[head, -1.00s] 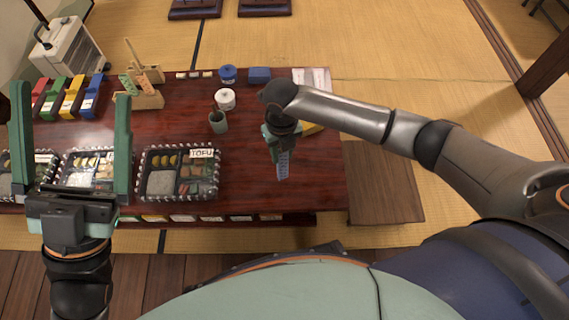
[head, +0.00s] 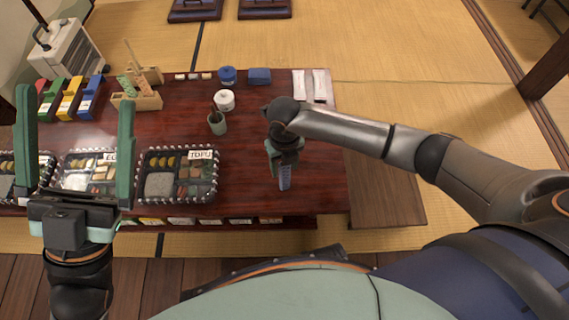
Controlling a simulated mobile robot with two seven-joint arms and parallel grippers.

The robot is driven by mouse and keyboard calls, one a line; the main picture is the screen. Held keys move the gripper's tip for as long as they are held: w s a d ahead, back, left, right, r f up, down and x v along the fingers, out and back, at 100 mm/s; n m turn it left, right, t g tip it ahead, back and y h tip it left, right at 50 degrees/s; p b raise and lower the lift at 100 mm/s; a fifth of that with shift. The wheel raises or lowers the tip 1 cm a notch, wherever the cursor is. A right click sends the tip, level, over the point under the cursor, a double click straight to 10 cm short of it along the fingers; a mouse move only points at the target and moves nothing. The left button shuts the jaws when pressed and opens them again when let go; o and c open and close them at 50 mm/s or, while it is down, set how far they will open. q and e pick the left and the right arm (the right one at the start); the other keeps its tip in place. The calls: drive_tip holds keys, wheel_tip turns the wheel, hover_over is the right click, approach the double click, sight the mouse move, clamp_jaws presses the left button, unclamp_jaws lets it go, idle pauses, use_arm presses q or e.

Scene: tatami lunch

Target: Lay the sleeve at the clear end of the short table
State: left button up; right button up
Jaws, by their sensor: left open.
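A plain brown wooden surface (head: 385,195), lower and bare, adjoins the table's right end. My left gripper (head: 78,150) is open and empty, above the lunch boxes at the left.
A lunch box labelled TOFU (head: 178,174) lies left of my right gripper, with more boxes further left. A green cup (head: 217,124), white jar (head: 224,100), blue jar (head: 227,75) and blue box (head: 260,75) stand behind. Wooden holders (head: 146,101) and coloured dispensers (head: 70,100) are further left.

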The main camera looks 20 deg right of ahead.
drive_tip(key=shift+o, duration=0.4)
drive_tip(key=shift+r, duration=0.15)
